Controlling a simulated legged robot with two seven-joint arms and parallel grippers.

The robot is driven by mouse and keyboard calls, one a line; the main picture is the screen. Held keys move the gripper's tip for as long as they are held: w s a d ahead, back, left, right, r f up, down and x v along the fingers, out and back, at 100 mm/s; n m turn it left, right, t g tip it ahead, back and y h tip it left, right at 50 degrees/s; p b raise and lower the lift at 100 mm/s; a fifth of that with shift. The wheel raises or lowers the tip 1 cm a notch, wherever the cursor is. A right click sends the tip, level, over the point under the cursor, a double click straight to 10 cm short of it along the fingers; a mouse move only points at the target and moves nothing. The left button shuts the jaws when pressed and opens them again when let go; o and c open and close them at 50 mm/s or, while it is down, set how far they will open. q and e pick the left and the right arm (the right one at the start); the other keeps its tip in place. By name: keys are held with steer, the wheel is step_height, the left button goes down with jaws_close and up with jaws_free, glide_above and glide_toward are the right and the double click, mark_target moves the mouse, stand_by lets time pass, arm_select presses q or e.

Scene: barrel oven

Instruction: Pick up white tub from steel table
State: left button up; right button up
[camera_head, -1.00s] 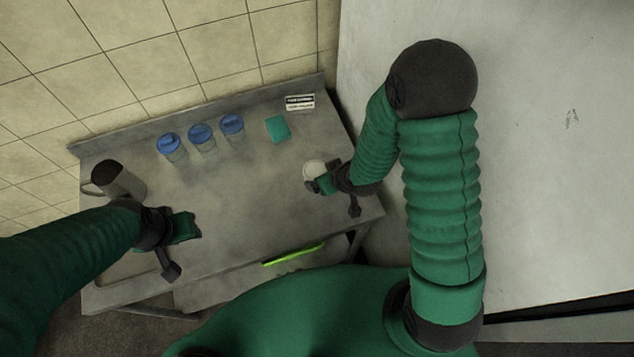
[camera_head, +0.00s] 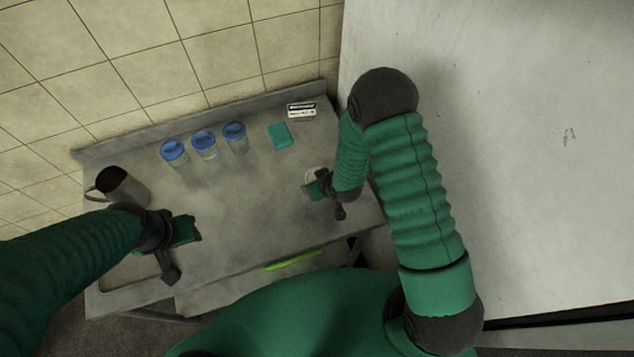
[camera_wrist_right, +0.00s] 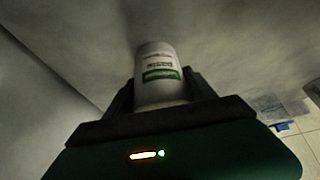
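The white tub (camera_head: 312,174) stands near the right end of the steel table (camera_head: 245,215), partly hidden by my right gripper (camera_head: 312,188). In the right wrist view the tub (camera_wrist_right: 158,72) has a green label and sits between the two dark fingers of that gripper (camera_wrist_right: 160,82). The fingers are spread, one on each side, close to its wall; I cannot see firm contact. My left gripper (camera_head: 198,229) is over the left part of the table, apart from the tub; its finger opening cannot be made out.
Three blue-lidded containers (camera_head: 204,143) stand in a row at the back. A teal block (camera_head: 279,135) and a small white box (camera_head: 301,110) lie to their right. A dark-topped pitcher (camera_head: 127,187) is at the left. A pale wall or panel (camera_head: 540,150) rises right of the table.

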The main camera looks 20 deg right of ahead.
steer(key=c, duration=0.5)
jaws_close()
